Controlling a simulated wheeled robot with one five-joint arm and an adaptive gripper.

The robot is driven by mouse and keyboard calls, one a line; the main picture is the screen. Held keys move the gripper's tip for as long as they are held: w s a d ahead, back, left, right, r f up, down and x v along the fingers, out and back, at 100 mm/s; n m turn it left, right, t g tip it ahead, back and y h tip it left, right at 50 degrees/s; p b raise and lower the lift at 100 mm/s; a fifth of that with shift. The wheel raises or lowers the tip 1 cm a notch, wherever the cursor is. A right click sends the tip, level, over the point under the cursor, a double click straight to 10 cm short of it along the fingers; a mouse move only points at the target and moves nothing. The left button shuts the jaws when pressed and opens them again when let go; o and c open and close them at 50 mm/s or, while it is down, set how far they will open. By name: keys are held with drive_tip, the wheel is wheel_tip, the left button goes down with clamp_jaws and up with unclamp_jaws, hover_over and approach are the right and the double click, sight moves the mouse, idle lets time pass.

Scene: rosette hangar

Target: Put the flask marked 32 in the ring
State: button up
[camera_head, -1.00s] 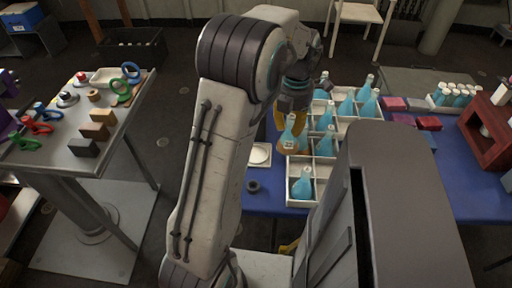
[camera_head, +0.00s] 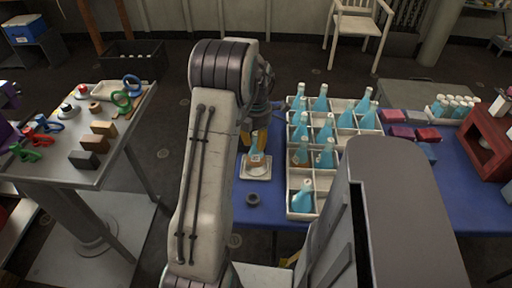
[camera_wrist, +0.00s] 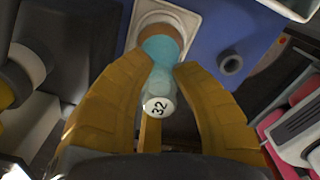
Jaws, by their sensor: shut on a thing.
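My gripper (camera_head: 251,143) is shut on the flask marked 32. In the wrist view its fingers (camera_wrist: 158,67) close on both sides of the flask (camera_wrist: 160,48); its white cap (camera_wrist: 158,105) reads 32 and its body looks light blue. In the head view the flask (camera_head: 256,161) is partly hidden by my gripper. It is over a white square plate (camera_head: 246,176), also in the wrist view (camera_wrist: 191,20). An orange-brown round band shows around the flask's base there. I cannot tell whether the flask touches the plate.
A white divided crate (camera_head: 290,203) with several blue flasks stands just right of my gripper on the blue table (camera_head: 455,195). A small dark ring (camera_head: 253,199) lies in front of the plate. A metal table (camera_head: 125,135) with tools stands left.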

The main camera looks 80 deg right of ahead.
sight(256, 148)
drive_tip(key=shift+f, duration=1.55)
drive_tip(key=o, duration=0.9)
drive_tip(key=shift+f, duration=0.1)
wheel_tip(256, 148, up, 12)
drive_tip(key=shift+p, duration=0.35)
